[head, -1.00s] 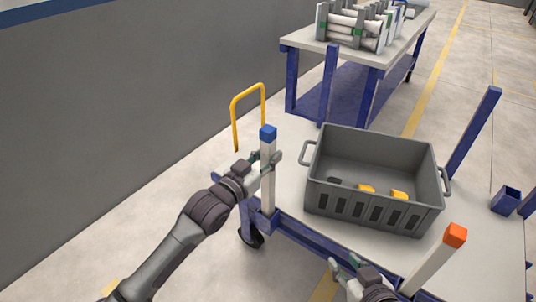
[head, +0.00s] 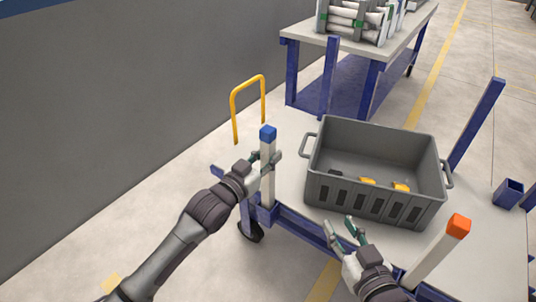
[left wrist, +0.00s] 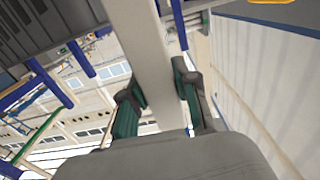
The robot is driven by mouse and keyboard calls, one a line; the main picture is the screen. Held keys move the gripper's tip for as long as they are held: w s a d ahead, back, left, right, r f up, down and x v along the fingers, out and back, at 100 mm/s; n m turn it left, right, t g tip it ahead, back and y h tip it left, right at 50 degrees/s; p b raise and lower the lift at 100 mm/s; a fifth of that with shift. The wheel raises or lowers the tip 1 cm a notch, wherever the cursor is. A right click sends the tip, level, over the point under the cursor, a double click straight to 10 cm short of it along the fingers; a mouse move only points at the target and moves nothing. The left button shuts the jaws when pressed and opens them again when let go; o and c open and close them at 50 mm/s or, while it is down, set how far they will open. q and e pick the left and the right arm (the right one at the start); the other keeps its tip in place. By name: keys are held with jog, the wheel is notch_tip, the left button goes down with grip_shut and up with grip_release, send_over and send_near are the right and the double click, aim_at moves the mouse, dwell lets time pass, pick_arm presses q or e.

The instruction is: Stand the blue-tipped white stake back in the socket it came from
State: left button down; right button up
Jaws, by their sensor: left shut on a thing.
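The blue-tipped white stake (head: 268,187) stands upright at the cart's left corner. Its lower end meets a blue socket (head: 267,216); I cannot tell how deep it sits. My left gripper (head: 267,163) is shut on the stake's upper part, below the blue tip. In the left wrist view the white stake (left wrist: 150,55) runs between the two fingers (left wrist: 158,100). My right gripper (head: 343,231) is open and empty, in front of the grey crate and left of the orange-tipped white stake (head: 438,252).
A grey crate (head: 370,199) with yellow items stands on the cart bed. An empty blue socket (head: 508,194) and a blue post (head: 476,124) are at right. A yellow handle (head: 249,82) rises behind the left stake. A table (head: 291,41) with pipes stands behind.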

dwell(0.3)
pick_arm(q)
jog(key=c, duration=0.8)
grip_release()
jog(key=shift+f, duration=0.1)
jog(key=v, duration=1.2)
